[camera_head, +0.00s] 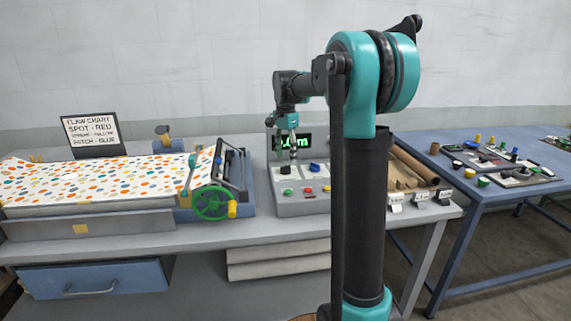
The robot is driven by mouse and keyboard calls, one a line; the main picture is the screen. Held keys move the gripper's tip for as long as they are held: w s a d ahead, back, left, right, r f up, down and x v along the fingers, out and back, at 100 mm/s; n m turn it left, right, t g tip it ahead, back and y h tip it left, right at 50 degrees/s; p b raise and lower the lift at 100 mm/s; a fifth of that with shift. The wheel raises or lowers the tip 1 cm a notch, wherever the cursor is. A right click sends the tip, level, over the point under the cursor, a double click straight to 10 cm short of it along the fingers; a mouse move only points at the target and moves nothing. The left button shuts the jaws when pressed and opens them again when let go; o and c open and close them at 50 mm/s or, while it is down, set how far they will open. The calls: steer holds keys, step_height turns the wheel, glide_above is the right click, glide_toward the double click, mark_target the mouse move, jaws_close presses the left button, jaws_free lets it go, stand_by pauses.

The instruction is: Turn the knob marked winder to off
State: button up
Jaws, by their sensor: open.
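A grey control box (303,207) stands on the workbench near the middle of the head camera view. A dark knob (285,169) is at the left of its sloped face and a blue knob (315,167) is to its right. I cannot read any marking, so I cannot tell which knob is the winder. My gripper (291,157) points down just above the dark knob and is open. It is small in the view, and I cannot tell whether its fingers touch or surround the knob.
Small green and red buttons line the box's front. A green display (303,141) stands behind, partly hidden by my gripper. A press with a green handwheel (211,203) and spotted sheet (110,180) is left. My arm hides the box's right side. A blue table (481,198) is right.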

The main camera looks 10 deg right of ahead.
mark_target(285, 169)
steer(key=shift+f, duration=1.85)
steer(key=shift+c, duration=0.4)
steer(key=c, duration=1.1)
steer(key=shift+n, duration=0.4)
steer(key=n, duration=0.5)
steer(key=shift+n, duration=0.3)
steer(key=n, duration=0.5)
steer(key=shift+n, duration=0.4)
